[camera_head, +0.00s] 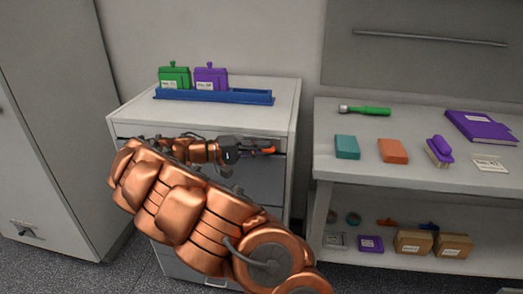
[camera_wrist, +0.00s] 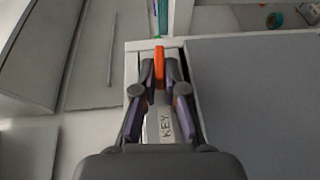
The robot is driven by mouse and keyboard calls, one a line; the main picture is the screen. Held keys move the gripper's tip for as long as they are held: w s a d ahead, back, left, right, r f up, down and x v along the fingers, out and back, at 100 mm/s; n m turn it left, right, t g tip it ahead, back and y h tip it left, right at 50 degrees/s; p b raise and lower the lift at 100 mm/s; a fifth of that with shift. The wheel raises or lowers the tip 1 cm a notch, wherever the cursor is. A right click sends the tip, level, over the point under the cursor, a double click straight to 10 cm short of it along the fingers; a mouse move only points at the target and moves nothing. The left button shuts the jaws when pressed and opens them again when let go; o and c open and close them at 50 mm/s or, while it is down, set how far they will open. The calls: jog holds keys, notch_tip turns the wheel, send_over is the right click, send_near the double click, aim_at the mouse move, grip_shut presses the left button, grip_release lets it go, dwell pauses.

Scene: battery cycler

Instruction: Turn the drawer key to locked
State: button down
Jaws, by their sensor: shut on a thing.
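The drawer key (camera_head: 268,150) is a small orange piece at the upper right of the white drawer cabinet's front (camera_head: 128,128). It also shows in the wrist view (camera_wrist: 159,55), standing up between my fingertips. My gripper (camera_head: 258,150) is shut on it; in the wrist view my gripper (camera_wrist: 160,76) has one finger on each side of the key. A pale label reading KEY (camera_wrist: 166,124) shows between the fingers, below the key in the picture. The keyhole and the key's inner end are hidden, so I cannot tell the lock's state.
A blue tray (camera_head: 214,97) with a green container (camera_head: 174,78) and a purple container (camera_head: 211,79) stands on the cabinet. My copper arm covers much of the drawer fronts. A bench (camera_head: 330,170) with a green-handled tool (camera_head: 365,110) and several small items stands to the right.

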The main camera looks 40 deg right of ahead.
jog(key=shift+f+g+h, duration=0.1)
jog(key=shift+g+h, duration=0.2)
jog(key=shift+h, duration=0.1)
dwell(0.3)
jog(key=c, duration=1.2)
grip_release()
jog(key=shift+c, duration=0.2)
jog(key=v, duration=0.7)
jog(key=shift+a, duration=0.25)
